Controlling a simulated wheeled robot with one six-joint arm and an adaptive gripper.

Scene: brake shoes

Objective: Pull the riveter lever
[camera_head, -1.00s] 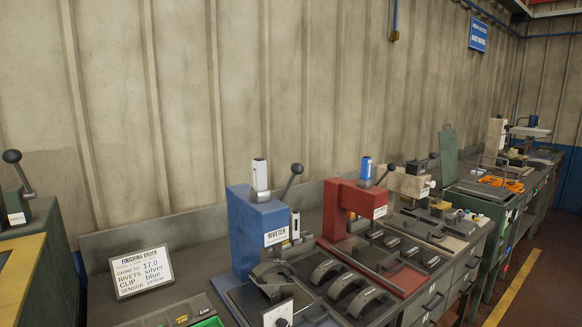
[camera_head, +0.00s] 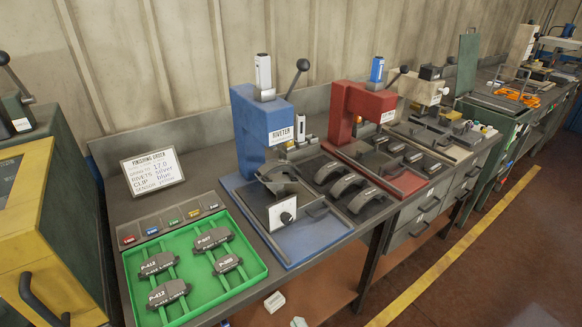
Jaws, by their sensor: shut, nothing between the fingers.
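The riveter (camera_head: 247,130) is a blue C-shaped press labelled RIVETER, standing on a blue base plate on the bench. Its lever (camera_head: 296,80) rises up and to the right from the head and ends in a dark ball knob. A white-and-grey upright cylinder (camera_head: 263,72) stands on top of the head. A dark curved brake shoe (camera_head: 285,183) sits in the fixture under the head, behind a white block with a black knob (camera_head: 282,214). My gripper is not in view.
A red press (camera_head: 360,112) with its own lever stands right of the riveter, with curved shoes (camera_head: 348,184) between them. A green tray (camera_head: 190,262) with several labelled pads lies at the front left. An order sign (camera_head: 152,172) stands behind it. Floor is free at the right.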

